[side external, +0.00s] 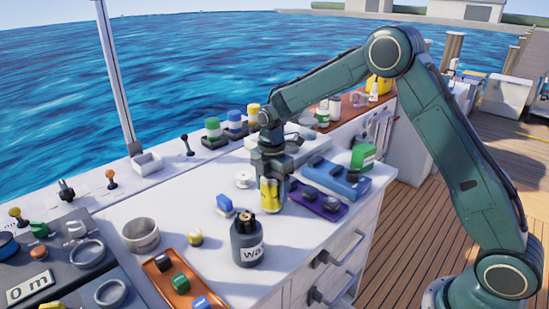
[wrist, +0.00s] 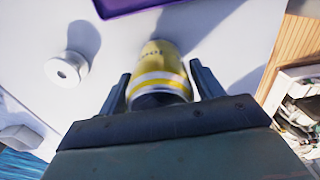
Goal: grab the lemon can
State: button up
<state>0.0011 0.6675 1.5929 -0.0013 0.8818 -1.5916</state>
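The lemon can (side external: 271,195) is yellow with a pale band and stands upright on the white counter, directly below my gripper. In the wrist view the can (wrist: 158,72) lies between the two fingers of my gripper (wrist: 160,90). A narrow strip of counter shows between the can and each finger, most clearly on the right, so the fingers look open around it. In the side view my gripper (side external: 270,180) points down over the can, and its fingers are hard to make out. The near end of the can is hidden by the gripper body in the wrist view.
A purple tray (side external: 325,212) and a blue tray (side external: 357,190) are right of the can. A dark jar (side external: 247,248) with several items stands in front. A white spool (side external: 244,180) and a blue-and-white object (side external: 225,204) are to the left. An orange tray (side external: 160,272) lies nearer.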

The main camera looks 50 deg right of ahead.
jog(key=c, duration=0.9)
jog(key=shift+o, duration=0.2)
jog(key=shift+r, duration=0.2)
notch_tip(320, 180, up, 20)
jog(key=shift+f, duration=0.15)
